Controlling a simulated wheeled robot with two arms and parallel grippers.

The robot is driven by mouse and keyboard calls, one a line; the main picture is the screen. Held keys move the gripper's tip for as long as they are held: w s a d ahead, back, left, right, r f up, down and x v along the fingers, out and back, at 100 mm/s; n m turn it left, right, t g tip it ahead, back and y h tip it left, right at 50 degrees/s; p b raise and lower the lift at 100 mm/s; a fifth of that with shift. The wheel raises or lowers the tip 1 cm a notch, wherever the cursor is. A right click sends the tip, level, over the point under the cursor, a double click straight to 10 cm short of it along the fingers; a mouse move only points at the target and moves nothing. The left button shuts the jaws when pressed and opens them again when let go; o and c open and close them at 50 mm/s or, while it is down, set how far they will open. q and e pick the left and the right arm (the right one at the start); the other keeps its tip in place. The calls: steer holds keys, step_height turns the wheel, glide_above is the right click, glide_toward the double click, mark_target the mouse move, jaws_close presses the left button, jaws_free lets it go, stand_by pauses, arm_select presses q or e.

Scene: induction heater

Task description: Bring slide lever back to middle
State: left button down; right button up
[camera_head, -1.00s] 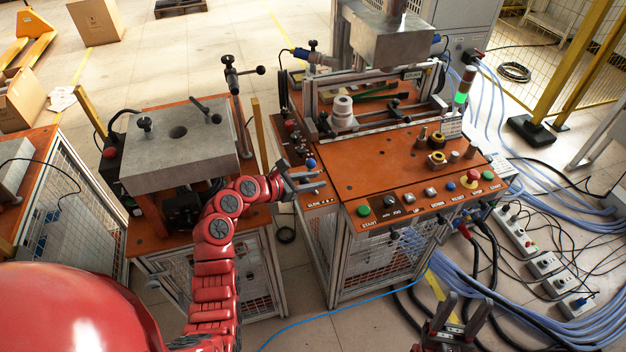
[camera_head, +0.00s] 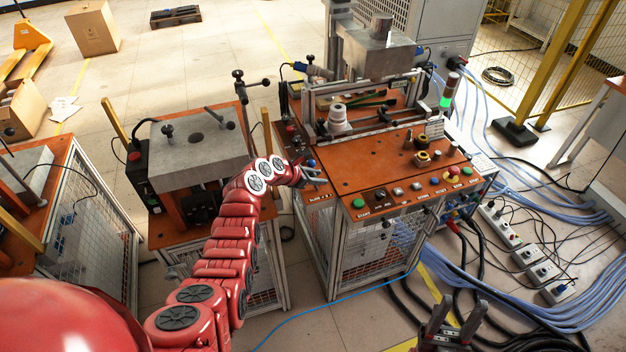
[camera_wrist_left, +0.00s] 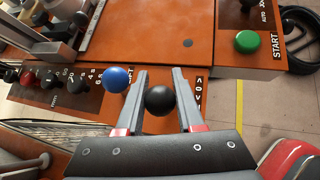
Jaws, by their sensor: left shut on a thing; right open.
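My left gripper (camera_head: 314,178) is at the left front edge of the orange-topped machine (camera_head: 345,180). In the left wrist view, the fingers of this gripper (camera_wrist_left: 160,100) stand on both sides of a black ball knob (camera_wrist_left: 159,100), which I take for the slide lever's knob. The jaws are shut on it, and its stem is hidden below. A blue ball knob (camera_wrist_left: 117,78) is just outside the left finger; it also shows in the head view (camera_head: 311,162). My right gripper (camera_head: 452,322) is open and empty at the bottom of the head view, away from the machine.
A green START button (camera_wrist_left: 247,41) sits on the front panel, right of the fingers. Several dark knobs and a red one (camera_wrist_left: 28,79) line the panel to the left. A grey block on an orange stand (camera_head: 195,150) is left of the machine. Cables cover the floor at right.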

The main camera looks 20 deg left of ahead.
arm_select(q)
steer(key=shift+w+d+r+g+y+p, duration=0.15)
steer(key=shift+d+g+y+p, duration=0.2)
steer(key=shift+p, duration=0.5)
steer(key=shift+d+y+p, duration=0.15)
steer(key=shift+y+p, duration=0.2)
steer(key=shift+p, duration=0.15)
steer(key=shift+w+g, duration=0.15)
steer(key=shift+g, duration=0.1)
steer(key=shift+d+f+y+p, duration=0.15)
steer(key=shift+f+y+p, duration=0.15)
steer(key=shift+p, duration=0.1)
steer(key=c, duration=0.8)
jaws_free()
steer(key=shift+w, duration=0.1)
